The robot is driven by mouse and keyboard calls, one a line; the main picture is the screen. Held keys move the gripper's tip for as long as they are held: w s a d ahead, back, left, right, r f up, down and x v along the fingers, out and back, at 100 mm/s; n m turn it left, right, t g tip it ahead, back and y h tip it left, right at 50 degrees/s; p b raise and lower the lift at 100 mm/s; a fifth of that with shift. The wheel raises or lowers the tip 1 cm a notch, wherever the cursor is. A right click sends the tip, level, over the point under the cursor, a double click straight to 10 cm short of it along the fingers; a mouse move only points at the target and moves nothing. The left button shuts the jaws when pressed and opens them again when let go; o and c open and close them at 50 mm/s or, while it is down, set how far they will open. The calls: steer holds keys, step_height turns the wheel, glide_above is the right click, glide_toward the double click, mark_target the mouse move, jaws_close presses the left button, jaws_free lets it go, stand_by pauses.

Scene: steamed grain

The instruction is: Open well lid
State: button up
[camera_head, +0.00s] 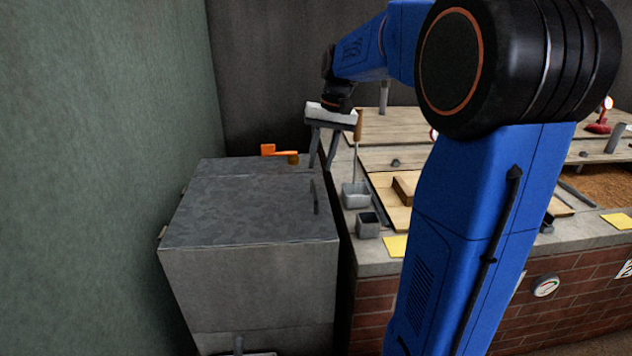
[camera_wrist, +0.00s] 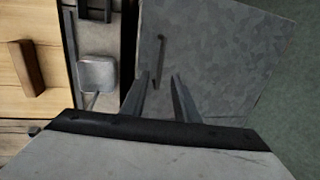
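The grey mottled lid (camera_head: 240,212) lies flat and closed on top of a grey metal box at the left. Its thin dark bar handle (camera_head: 316,196) is near the lid's right edge; the handle also shows in the wrist view (camera_wrist: 158,58). My gripper (camera_head: 321,168) is above the back right of the box, fingers pointing down, behind the handle in the head view. The handle lies just beyond the fingertips, and no contact shows.
An orange lever (camera_head: 279,152) sits at the box's back edge. A brick bench (camera_head: 375,310) with wooden boards stands close on the right, with small grey cups (camera_head: 367,225) along its near edge. A green wall (camera_head: 95,150) is on the left. My arm hides part of the bench.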

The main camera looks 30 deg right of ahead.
mark_target(314, 188)
steer(key=f, duration=0.2)
steer(key=a+f, duration=0.1)
steer(key=f, duration=0.4)
steer(key=shift+w+a, duration=0.15)
steer(key=shift+w, duration=0.15)
jaws_close()
